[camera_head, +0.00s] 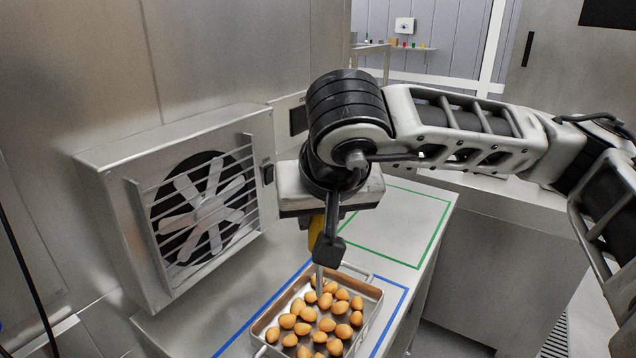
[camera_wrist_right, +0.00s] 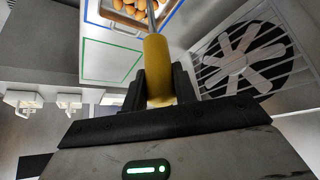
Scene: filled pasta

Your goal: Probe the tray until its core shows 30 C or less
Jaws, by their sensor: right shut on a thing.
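My right gripper (camera_head: 326,248) is shut on the yellow handle of a probe (camera_head: 316,226). The handle also shows between the dark fingers in the right wrist view (camera_wrist_right: 157,68). The probe's thin metal stem points down over the back part of a metal tray (camera_head: 376,306) of round orange-brown filled pasta (camera_head: 309,314). The stem's lower end is at the pasta; I cannot tell how deep it goes. The tray stands inside a blue outline on the counter. A dark display (camera_head: 298,120) behind my arm is partly hidden, with no readable number. My left gripper is out of view.
A metal fan unit (camera_head: 205,208) with a grille stands left of the tray. A green outlined area (camera_head: 412,215) on the counter (camera_head: 437,204) behind the tray looks bare where visible. A steel cabinet (camera_head: 482,260) stands to the right.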

